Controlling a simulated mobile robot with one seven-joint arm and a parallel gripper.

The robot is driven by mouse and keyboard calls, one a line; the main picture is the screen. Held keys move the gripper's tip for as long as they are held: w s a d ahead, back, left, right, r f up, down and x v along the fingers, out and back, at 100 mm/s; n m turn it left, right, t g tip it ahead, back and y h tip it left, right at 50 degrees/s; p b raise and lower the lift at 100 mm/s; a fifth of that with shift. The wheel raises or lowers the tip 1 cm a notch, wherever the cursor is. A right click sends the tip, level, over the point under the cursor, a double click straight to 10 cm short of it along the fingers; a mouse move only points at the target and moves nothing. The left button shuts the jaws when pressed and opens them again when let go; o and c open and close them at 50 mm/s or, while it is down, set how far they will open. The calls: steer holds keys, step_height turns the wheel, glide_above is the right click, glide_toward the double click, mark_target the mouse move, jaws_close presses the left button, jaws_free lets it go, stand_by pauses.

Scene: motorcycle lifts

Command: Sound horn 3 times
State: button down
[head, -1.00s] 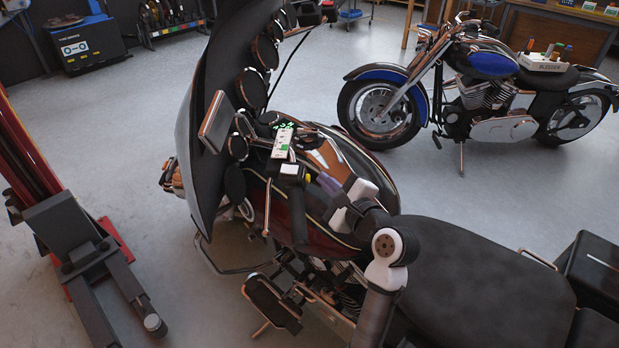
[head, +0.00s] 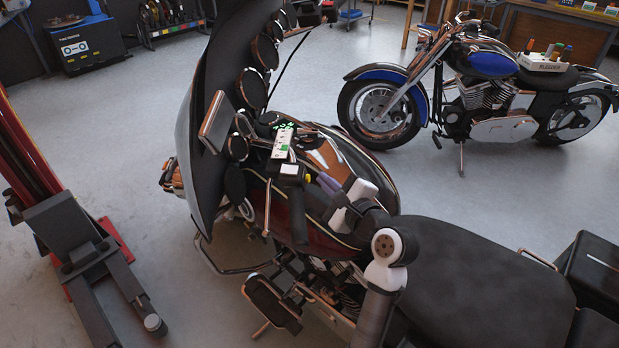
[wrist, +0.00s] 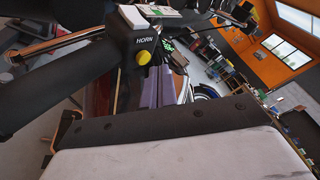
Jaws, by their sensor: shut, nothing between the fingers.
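The horn control is a black housing marked HORN on a black handlebar grip. In the wrist view the housing (wrist: 134,58) carries a white button (wrist: 133,17) on top and a yellow button (wrist: 143,57) on its side, beside the lettering. In the head view the dark housing (head: 287,184) with its white patch (head: 289,169) sits by the tank of the near motorcycle. My gripper (head: 318,177) is shut and empty, its purple fingers pointing at the housing. In the wrist view the fingertips (wrist: 158,68) are close by the yellow button; I cannot tell whether they touch it.
The near motorcycle's windshield (head: 205,110), gauges and mirrors stand close to the gripper. Its seat (head: 470,275) lies under my arm. A red lift post (head: 40,165) stands left. A blue motorcycle (head: 490,65) is behind, with clear floor between.

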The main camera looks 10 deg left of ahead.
steer(key=shift+a+p, duration=0.3)
steer(key=shift+a, duration=0.15)
steer(key=shift+w+a+f+p, duration=0.1)
steer(key=shift+a+p, duration=0.2)
steer(key=shift+a, duration=0.15)
stand_by(0.9)
steer(key=shift+d+p, duration=0.35)
steer(key=shift+d, duration=0.55)
steer(key=d, duration=0.1)
steer(key=d+p, duration=0.1)
steer(key=d, duration=0.3)
steer(key=shift+s+r, duration=0.35)
steer(key=shift+r, duration=0.05)
stand_by(0.4)
